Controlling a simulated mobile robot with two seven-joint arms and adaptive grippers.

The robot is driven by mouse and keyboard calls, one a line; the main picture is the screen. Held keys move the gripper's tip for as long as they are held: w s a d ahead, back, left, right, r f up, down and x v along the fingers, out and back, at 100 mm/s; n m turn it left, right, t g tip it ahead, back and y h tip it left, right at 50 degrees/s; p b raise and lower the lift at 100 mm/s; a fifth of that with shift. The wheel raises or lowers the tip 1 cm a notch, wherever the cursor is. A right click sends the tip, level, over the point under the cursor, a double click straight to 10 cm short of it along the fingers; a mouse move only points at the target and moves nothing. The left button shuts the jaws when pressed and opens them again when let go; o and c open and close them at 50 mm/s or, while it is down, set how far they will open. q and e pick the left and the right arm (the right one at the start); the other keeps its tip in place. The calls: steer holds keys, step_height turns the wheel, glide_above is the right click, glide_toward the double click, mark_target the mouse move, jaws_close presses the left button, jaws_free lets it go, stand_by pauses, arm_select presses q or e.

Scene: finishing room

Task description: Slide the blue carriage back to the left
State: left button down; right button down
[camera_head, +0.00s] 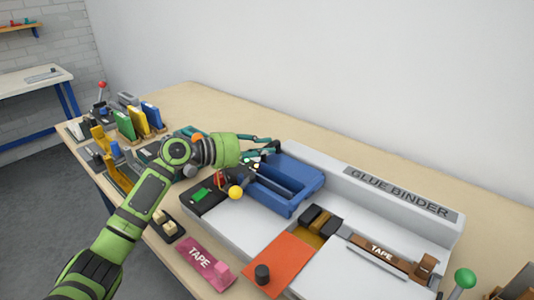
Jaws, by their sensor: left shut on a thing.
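The blue carriage (309,179) sits on the left part of the white glue binder (345,158). It is a blue block with a long slot in its top. My left arm comes in from the lower left. My left gripper (268,150) is at the carriage's back left corner, shut on the carriage; the exact grip is small and partly hidden by the gripper itself. My right gripper is not in view.
A pink tape block (206,262) lies in front. Several coloured holders crowd the table's left end. A green ball knob (465,278) stands at right.

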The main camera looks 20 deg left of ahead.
arm_select(q)
steer(key=shift+a+f, duration=0.15)
steer(key=shift+f, duration=0.2)
steer(key=c, duration=1.2)
jaws_free()
steer(key=shift+c, duration=0.2)
steer(key=shift+w+a, duration=0.1)
steer(key=shift+a, duration=0.05)
steer(key=shift+s+a+r, duration=0.1)
steer(key=shift+s+r, duration=0.1)
steer(key=v, duration=1.1)
steer(key=shift+s+a, duration=0.2)
steer(key=shift+a, duration=0.05)
